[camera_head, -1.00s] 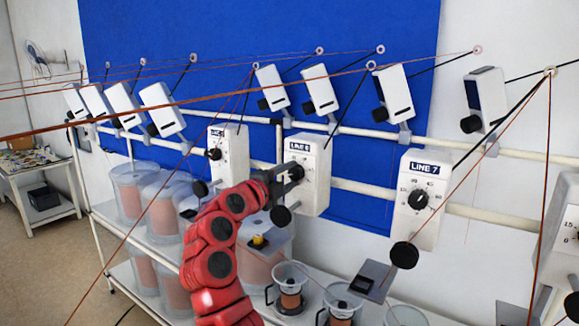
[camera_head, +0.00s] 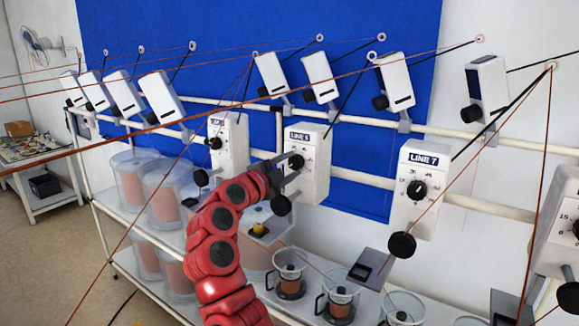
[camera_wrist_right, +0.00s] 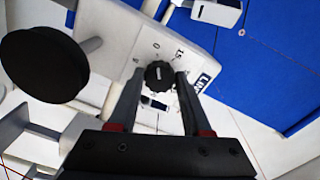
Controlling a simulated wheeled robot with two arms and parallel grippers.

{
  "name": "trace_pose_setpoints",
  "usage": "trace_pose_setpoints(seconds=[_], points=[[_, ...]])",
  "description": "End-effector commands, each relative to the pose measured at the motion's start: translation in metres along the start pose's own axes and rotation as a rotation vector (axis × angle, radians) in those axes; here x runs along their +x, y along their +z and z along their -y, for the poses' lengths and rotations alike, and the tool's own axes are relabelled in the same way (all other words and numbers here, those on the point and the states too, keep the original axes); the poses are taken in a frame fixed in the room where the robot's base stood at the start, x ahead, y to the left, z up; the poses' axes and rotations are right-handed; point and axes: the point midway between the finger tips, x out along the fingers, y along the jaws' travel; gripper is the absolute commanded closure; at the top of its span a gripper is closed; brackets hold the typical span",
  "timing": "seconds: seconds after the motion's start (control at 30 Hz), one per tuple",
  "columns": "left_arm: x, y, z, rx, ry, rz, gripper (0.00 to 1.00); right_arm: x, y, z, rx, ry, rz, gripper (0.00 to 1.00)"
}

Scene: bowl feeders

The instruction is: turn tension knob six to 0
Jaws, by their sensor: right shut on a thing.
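The white LINE 6 box (camera_head: 313,170) hangs on the rail left of the LINE 7 box. Its black tension knob (camera_head: 296,161) is on the front face, partly hidden by my gripper. My right gripper (camera_head: 288,169) is at this knob. In the right wrist view the knob (camera_wrist_right: 159,75) sits between the two fingertips, and the gripper (camera_wrist_right: 159,80) is shut on it. The dial marks 0 and 15 show above the knob there. I cannot tell exactly where the knob's pointer stands. My left gripper is not in view.
The LINE 7 box (camera_head: 414,205) with its own knob (camera_head: 417,190) is to the right. A large black disc (camera_wrist_right: 44,66) is close left in the wrist view. Thin red threads cross the space before the boxes. Clear containers (camera_head: 130,190) stand on the shelf below.

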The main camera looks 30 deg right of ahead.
Motion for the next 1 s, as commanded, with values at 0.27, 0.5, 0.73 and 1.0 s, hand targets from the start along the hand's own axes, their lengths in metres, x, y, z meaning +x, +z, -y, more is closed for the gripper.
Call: trace_pose_setpoints(seconds=[0.27, 0.5, 0.73, 1.0], points=[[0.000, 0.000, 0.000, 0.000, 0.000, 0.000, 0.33, 0.000, 0.000, 0.000, -0.001, 0.001, 0.001, 0.21], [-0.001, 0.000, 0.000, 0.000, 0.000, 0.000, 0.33, -0.001, 0.001, -0.001, 0.000, 0.001, 0.000, 0.21], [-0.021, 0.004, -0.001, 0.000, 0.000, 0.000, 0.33, -0.028, 0.003, -0.004, 0.003, -0.004, 0.002, 0.21], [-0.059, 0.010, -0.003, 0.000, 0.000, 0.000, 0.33, -0.101, 0.004, -0.006, 0.003, -0.003, 0.004, 0.21]])
